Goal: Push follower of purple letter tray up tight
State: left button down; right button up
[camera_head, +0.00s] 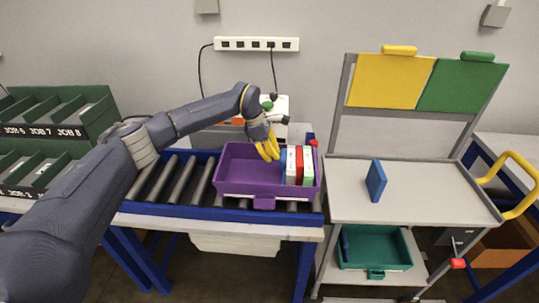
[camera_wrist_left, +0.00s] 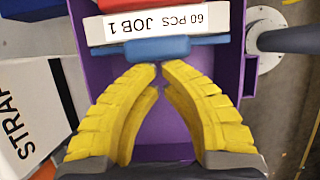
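The purple letter tray (camera_head: 240,193) sits on the roller conveyor. A pack of upright white, red and green-edged cards (camera_head: 299,166) stands at its right end. A blue plate (camera_wrist_left: 125,50), apparently the follower, stands across the tray in the left wrist view, against a white label (camera_wrist_left: 150,22) reading "60 PCS JOB 1". My left gripper (camera_head: 270,155), with yellow fingers, reaches down into the tray left of the pack. In the left wrist view its fingertips (camera_wrist_left: 161,69) come together at the blue plate's face, seemingly touching it, with nothing visible between them. My right gripper is not in view.
A grey cart (camera_head: 345,205) with a standing blue block (camera_head: 375,181) is to the right, with a teal tray (camera_head: 375,258) below. Green job racks (camera_head: 60,125) stand at the left. A white box (camera_wrist_left: 30,120) lies beside the tray. The tray's left part is empty.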

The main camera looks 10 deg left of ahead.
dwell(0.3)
pick_arm(q)
jog(key=s+a+r, duration=0.1)
jog(key=a+r, duration=0.6)
jog(key=r, duration=0.2)
jog(key=shift+a+r, duration=0.2)
jog(key=shift+a, duration=0.05)
jog(key=shift+s, duration=0.1)
dwell(0.4)
